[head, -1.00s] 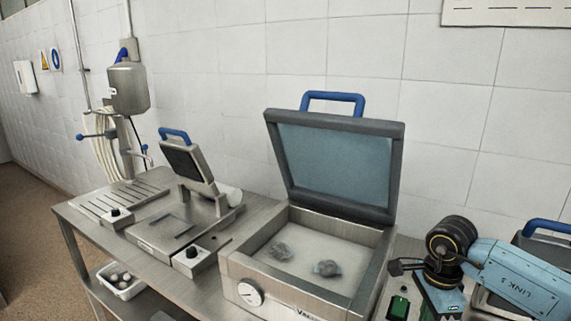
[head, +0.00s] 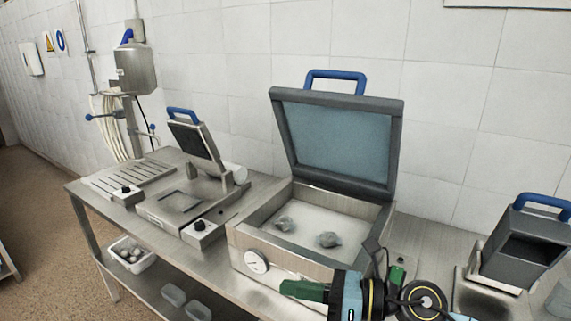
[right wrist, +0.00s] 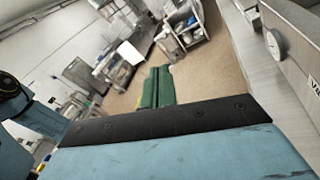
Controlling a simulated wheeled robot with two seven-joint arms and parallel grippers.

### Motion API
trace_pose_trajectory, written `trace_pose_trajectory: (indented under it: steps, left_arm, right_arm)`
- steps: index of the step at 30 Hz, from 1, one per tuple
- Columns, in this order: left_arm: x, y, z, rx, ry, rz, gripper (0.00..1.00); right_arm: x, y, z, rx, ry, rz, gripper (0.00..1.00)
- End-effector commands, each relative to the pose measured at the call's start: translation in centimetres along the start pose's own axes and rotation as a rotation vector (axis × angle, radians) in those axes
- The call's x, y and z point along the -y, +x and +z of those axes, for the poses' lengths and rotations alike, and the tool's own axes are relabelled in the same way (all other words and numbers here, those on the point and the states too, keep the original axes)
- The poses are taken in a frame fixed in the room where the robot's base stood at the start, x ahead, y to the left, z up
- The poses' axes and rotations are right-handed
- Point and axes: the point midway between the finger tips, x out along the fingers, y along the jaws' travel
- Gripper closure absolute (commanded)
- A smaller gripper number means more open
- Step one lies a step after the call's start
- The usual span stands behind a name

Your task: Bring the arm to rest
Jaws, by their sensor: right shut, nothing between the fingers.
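My right gripper (head: 303,290) has green fingers and shows at the bottom of the head view, in front of the open vacuum machine (head: 300,262). Its fingers point left and are shut with nothing between them. The shut green fingers also show in the right wrist view (right wrist: 155,88), with open floor beyond them. My right arm comes in from the lower right, and most of it is out of the picture. My left gripper is not in view.
The machine's lid (head: 336,145) stands raised, and two small grey lumps (head: 328,239) lie in its chamber. A tray-sealing device (head: 195,185) stands to its left, and a dark grey unit (head: 522,245) to its right. A white tub (head: 132,254) sits on the lower shelf.

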Motion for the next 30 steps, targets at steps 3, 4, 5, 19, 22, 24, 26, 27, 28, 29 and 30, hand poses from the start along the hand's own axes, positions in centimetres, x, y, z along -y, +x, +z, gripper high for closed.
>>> trace_pose_trajectory:
  steps: [3,4,5,19,22,24,26,27,28,29,30]
  left_arm:
    - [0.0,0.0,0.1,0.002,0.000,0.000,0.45]
    - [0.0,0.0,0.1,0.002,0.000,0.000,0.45]
    - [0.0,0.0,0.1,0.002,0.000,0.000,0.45]
    - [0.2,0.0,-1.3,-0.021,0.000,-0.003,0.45]
    - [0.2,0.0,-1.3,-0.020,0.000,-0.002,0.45]
    - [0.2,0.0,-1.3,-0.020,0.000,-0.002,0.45]
    - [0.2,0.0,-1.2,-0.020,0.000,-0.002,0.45]
    - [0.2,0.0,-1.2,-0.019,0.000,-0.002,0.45]
    - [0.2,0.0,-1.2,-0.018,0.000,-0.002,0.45]
    - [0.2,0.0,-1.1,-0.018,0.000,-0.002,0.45]
    - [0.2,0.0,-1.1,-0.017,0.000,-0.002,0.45]
  right_arm:
    - [-0.9,-0.6,3.4,0.315,0.278,-0.025,1.00]
    - [-0.8,-1.1,4.2,0.393,0.350,-0.036,1.00]
    - [-0.5,-1.7,4.9,0.468,0.426,-0.049,1.00]
    - [6.7,-16.7,-4.8,1.453,1.700,-0.492,1.00]
    - [5.8,-19.2,-10.3,1.600,1.953,-0.650,1.00]
    - [4.6,-20.4,-13.8,1.678,2.098,-0.759,1.00]
    - [3.3,-21.2,-16.3,1.729,2.205,-0.850,1.00]
    - [2.4,-21.6,-17.8,1.757,2.266,-0.907,1.00]
    - [1.7,-21.9,-18.8,1.775,2.309,-0.949,1.00]
    - [0.9,-22.2,-19.8,1.792,2.349,-0.992,1.00]
    - [0.0,-22.4,-20.9,-1.764,-2.337,1.018,1.00]
